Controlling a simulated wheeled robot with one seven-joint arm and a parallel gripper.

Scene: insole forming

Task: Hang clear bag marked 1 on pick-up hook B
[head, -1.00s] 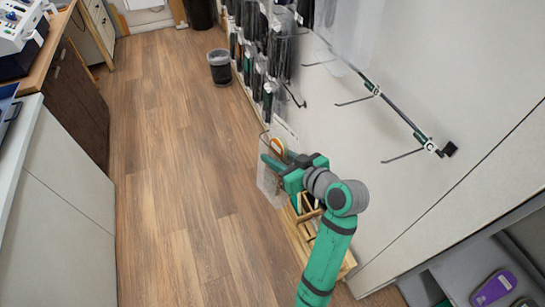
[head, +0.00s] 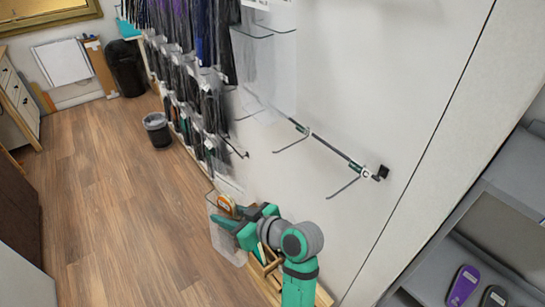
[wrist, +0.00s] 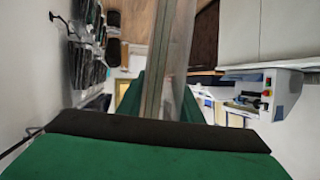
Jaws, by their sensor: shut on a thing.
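My gripper (head: 236,224) is shut on a clear bag (head: 226,247), which hangs low beside the wall, apart from the hooks. An orange round item shows at the bag's top; the mark on the bag is not readable. In the wrist view the clear bag (wrist: 172,60) rises upright between my green fingers (wrist: 160,100). A dark wall rail (head: 335,150) carries thin hooks: one hook (head: 292,143) in the middle and another hook (head: 343,188) near its right end. Their small tags are too small to read, so I cannot tell which is B.
Many packaged items (head: 190,90) hang on the wall at the left. Clear sheets or shelves (head: 262,30) stick out above the rail. A wooden rack (head: 265,270) stands below my gripper. A grey shelf (head: 450,250) is at right. The floor (head: 110,210) is open.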

